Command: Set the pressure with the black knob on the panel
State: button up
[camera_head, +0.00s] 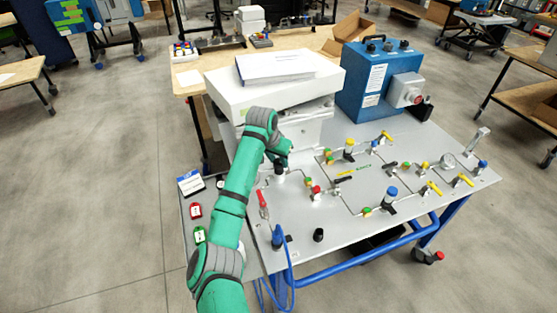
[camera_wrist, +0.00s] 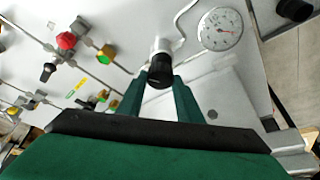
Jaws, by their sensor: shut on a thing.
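The black knob (camera_wrist: 159,78) stands on a silver fitting on the grey panel (camera_wrist: 115,25). In the wrist view, the two green fingers of my gripper (camera_wrist: 162,98) are on either side of the knob and closed on it. In the head view, my gripper (camera_head: 279,165) is low over the panel (camera_head: 345,222) at its left back part.
A red knob (camera_head: 316,190) and several yellow, green and blue valves stand right of my gripper. A white box (camera_head: 290,98) with papers on top is close behind it. A blue box (camera_head: 379,80) stands at the back. Another black knob (camera_head: 318,235) sits near the front edge.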

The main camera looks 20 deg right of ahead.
jog(key=shift+m, duration=0.6)
jog(key=o, duration=1)
jog(key=shift+o, duration=0.2)
jog(key=v, duration=1.1)
jog(key=shift+w+a, duration=0.15)
jog(key=shift+f, duration=0.1)
